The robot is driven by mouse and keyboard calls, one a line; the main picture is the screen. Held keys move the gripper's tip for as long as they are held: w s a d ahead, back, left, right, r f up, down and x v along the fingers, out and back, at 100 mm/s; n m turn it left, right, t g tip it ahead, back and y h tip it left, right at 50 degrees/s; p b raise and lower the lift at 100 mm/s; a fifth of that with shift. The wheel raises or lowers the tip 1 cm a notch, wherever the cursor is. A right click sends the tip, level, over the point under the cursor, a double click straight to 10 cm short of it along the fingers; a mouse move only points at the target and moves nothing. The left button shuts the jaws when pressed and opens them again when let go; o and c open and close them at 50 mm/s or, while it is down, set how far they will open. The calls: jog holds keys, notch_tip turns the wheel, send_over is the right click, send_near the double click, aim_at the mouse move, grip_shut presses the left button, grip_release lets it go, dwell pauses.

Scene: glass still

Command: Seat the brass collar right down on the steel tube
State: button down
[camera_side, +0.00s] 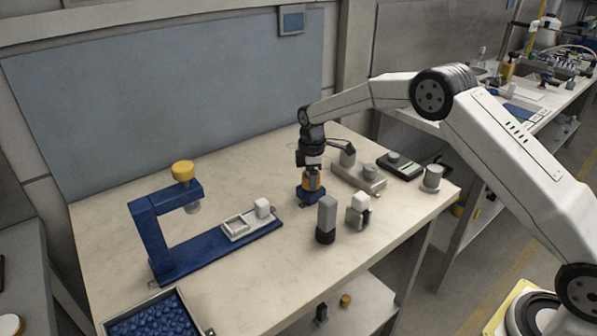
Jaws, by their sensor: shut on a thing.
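My gripper (312,171) points straight down over the far middle of the bench and is shut on the brass collar (309,184). The collar shows as a small yellow-brown patch at the fingertips, just above a blue block (313,195) on the bench. The steel tube is hard to make out here; the fingers and collar cover most of that spot. I cannot tell how far down the collar sits, or whether it is level.
A blue stand with a yellow knob (183,171) is to the left. In front of my gripper stand a grey cylinder with a black foot (327,217) and a white-topped piece (359,208). A grey fixture (366,180) is close on the right. The bench's front middle is clear.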

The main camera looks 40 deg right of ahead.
jog(key=shift+f, duration=0.3)
dwell(0.5)
grip_release()
jog(key=shift+r, duration=3.9)
